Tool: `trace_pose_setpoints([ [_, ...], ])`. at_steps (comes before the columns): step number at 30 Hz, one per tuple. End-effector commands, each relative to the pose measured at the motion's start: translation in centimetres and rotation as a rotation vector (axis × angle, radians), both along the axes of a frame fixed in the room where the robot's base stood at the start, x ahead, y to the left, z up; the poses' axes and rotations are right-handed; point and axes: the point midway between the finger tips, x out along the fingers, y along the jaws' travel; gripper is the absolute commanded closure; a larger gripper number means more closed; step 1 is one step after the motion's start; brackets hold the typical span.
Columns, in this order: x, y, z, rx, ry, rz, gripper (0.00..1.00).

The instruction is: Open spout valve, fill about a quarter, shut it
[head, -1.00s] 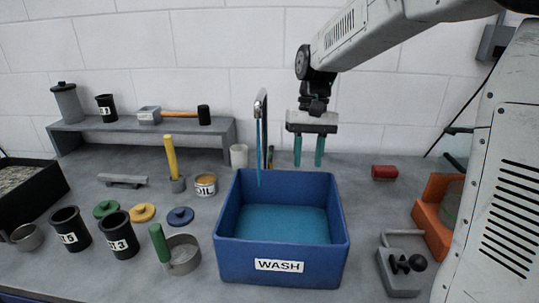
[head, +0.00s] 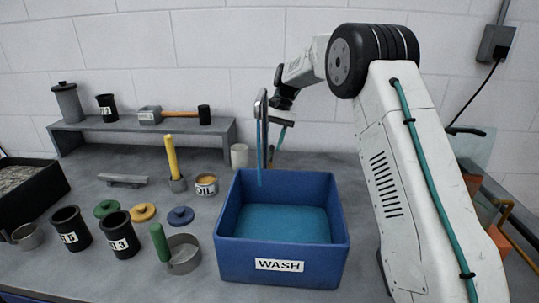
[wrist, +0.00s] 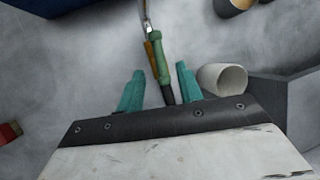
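The metal spout (head: 262,104) stands behind the blue WASH bin (head: 230,250). A thin blue stream (head: 259,155) hangs from its mouth down toward the bin. Blue liquid (head: 285,224) covers the bin's floor. My gripper (head: 279,138) is behind and just right of the spout, partly hidden by it. In the wrist view my gripper (wrist: 160,69) has its two teal fingers apart. A green valve handle (wrist: 159,60) lies between them in the picture, with clear gaps on both sides. A corner of the bin (wrist: 60,6) shows at upper left.
A white cup (head: 239,155) stands close left of the spout and near my right finger in the wrist view (wrist: 222,79). A grey shelf (head: 90,127) is at the back left.

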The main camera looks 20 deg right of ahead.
Motion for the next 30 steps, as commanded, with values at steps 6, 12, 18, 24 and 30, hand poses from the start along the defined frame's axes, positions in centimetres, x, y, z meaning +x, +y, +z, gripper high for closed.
trace_pose_setpoints([
  [6, -0.9, 1.1, -3.0, 0.000, 0.001, 0.000, 0.64],
  [12, -1.2, 1.6, -4.2, 0.000, -0.001, 0.001, 0.64],
  [18, -1.2, 1.6, -4.3, 0.000, -0.002, 0.002, 0.64],
  [24, -1.2, 1.6, -4.2, 0.000, -0.002, 0.002, 1.00],
  [30, -1.2, 1.7, -4.2, -0.001, -0.002, 0.036, 1.00],
])
